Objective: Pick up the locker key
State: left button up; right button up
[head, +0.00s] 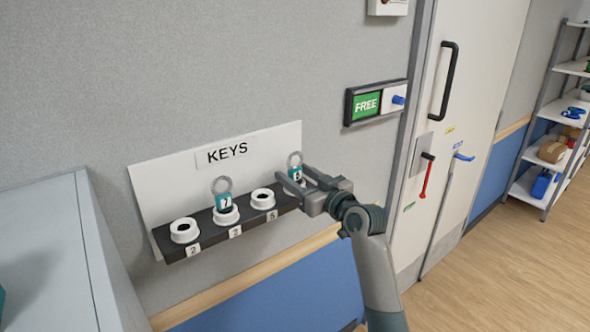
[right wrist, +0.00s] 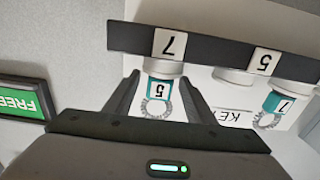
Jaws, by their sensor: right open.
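Two keys with teal tags and grey rings stand in white round holders on the dark key rack (head: 258,215). The key tagged 5 (head: 295,173) is in the rightmost holder. The right wrist view shows it upside down (right wrist: 159,92), under the holder label 7. The key tagged 7 (head: 223,199) is in the holder labelled 3 and also shows in the right wrist view (right wrist: 277,104). My right gripper (head: 292,175) is open, with its fingers on either side of the key tagged 5. I cannot tell whether they touch it. My left gripper is not in view.
A white KEYS board (head: 165,187) backs the rack on the grey wall. The holders labelled 2 (head: 184,230) and 5 (head: 263,198) are empty. A green FREE sign (head: 367,104) and a door (head: 480,90) with handles are to the right. A grey cabinet (head: 45,215) stands at left.

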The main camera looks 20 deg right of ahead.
aim_at(296, 166)
dwell(0.4)
jog(key=c, duration=1.1)
jog(key=shift+r, duration=0.15)
jog(key=shift+r+b, duration=0.5)
jog(key=shift+r, duration=0.05)
notch_tip(296, 166, up, 2)
jog(key=shift+r+b, duration=0.15)
jog(key=shift+b, duration=0.5)
jog(key=s+d+r+b, duration=0.1)
jog(key=s+d+r, duration=0.1)
jog(key=d, duration=0.1)
jog(key=s+d+r+b, duration=0.2)
jog(key=s+d+r, duration=0.1)
jog(key=s+d+r+b, duration=0.1)
jog(key=s+d+r, duration=0.1)
jog(key=d, duration=0.1)
jog(key=shift+s+d+r, duration=0.1)
jog(key=shift+s+r, duration=0.05)
